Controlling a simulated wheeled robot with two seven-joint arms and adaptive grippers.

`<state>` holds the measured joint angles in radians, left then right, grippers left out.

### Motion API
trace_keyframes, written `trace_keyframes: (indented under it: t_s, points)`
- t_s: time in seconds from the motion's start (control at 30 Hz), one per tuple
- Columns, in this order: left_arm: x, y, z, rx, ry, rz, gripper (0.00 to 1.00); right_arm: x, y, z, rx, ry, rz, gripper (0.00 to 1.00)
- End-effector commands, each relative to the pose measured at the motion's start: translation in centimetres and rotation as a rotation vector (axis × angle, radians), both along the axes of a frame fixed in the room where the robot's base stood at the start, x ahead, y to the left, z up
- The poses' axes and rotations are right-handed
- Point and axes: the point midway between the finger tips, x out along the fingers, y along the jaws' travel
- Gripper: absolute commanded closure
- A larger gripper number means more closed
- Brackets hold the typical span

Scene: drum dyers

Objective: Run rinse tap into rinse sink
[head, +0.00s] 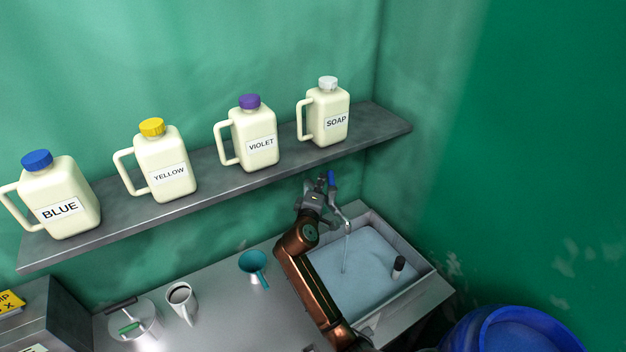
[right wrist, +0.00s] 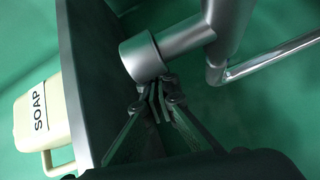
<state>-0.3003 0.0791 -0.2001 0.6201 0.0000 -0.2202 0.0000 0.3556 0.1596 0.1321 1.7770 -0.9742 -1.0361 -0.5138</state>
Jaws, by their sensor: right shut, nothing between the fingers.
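The rinse tap (head: 340,215) stands at the back left of the rinse sink (head: 430,271), with a blue-tipped lever (head: 331,178). A thin stream of water (head: 345,252) runs from its spout into the sink, which holds pale blue water. My right gripper (head: 314,192) is at the tap, just left of the lever. In the right wrist view its fingers (right wrist: 161,92) are shut and empty, close against a grey round tap part (right wrist: 144,58); I cannot tell whether they touch. The chrome spout (right wrist: 270,65) extends to the right there. My left gripper is not in view.
A shelf (head: 210,190) above holds jugs marked blue, yellow, violet and soap (head: 328,115). A dark-and-white cylinder (head: 398,266) is in the sink. A blue drum (head: 520,330) is at the lower right.

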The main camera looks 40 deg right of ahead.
Motion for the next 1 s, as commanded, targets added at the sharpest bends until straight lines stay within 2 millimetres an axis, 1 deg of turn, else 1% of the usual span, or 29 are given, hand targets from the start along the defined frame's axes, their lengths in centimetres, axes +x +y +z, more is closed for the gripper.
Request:
trace_keyframes:
  t_s: [0.3, 0.33, 0.43, 1.0]
  points:
    - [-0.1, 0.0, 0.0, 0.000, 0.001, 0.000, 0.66, -0.1, -0.2, -0.1, 0.001, -0.001, 0.001, 1.00]
    - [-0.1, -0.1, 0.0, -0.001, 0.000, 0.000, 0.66, -0.1, 0.2, -0.1, 0.001, 0.000, 0.001, 1.00]
    - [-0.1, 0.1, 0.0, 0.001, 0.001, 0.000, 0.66, -0.1, 0.0, -0.1, 0.001, 0.000, -0.002, 1.00]
    - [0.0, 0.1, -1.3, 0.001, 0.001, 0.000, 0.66, 0.4, -0.1, -0.2, 0.002, 0.000, -0.096, 1.00]
